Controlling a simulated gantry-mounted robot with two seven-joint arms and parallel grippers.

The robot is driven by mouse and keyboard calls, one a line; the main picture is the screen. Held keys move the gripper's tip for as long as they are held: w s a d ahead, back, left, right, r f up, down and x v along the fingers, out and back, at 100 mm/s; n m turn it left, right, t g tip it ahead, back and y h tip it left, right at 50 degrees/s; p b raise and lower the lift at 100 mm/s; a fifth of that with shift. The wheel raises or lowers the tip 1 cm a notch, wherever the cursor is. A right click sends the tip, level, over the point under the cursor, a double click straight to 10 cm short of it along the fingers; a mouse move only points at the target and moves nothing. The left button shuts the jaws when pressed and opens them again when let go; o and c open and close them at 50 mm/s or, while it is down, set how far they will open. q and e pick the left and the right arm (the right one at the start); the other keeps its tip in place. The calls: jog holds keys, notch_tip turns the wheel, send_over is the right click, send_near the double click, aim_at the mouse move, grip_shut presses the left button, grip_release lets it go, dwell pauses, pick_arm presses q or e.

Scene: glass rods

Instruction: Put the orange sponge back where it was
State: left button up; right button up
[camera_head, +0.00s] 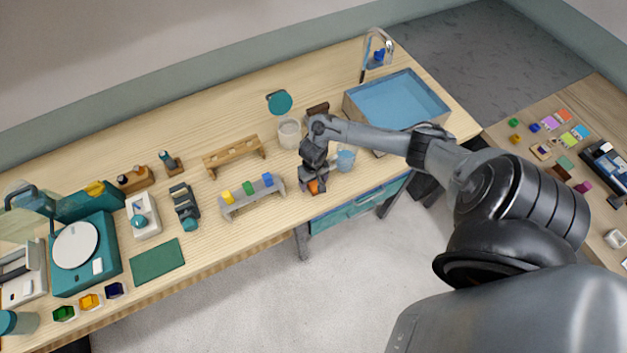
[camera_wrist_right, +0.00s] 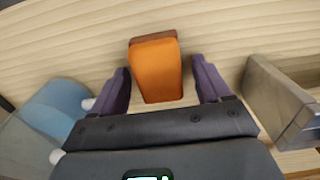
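The orange sponge (camera_wrist_right: 156,70), an orange block with a brown far edge, lies in the middle of the right wrist view. In the head view only a small orange patch of it (camera_head: 314,186) shows below my right gripper, which hides the rest. My right gripper (camera_head: 313,190) points down at the wooden bench near its front edge. In the wrist view its two purple fingers (camera_wrist_right: 162,85) are apart, one on each side of the sponge, with a visible gap on both sides. My left gripper is not in view.
A blue beaker (camera_head: 346,160) stands close to the right of my right gripper. A grey rack (camera_head: 236,209) with coloured blocks stands close to its left. A wooden rack (camera_head: 233,157) and a white beaker (camera_head: 289,134) stand behind. A blue basin (camera_head: 360,117) lies farther right.

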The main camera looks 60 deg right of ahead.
notch_tip(320, 180, up, 12)
jog(key=p, duration=0.3)
jog(key=w+a+n+t+y, duration=0.1)
jog(key=a+n+t, duration=0.5)
jog(key=a, duration=1.5)
jog(key=s+a+r+n+g, duration=0.1)
jog(key=s+r+n+g, duration=0.1)
jog(key=s+r, duration=0.8)
jog(key=shift+s+a+r+n+h, duration=0.2)
jog(key=shift+s+n+h, duration=0.25)
jog(key=shift+s, duration=0.25)
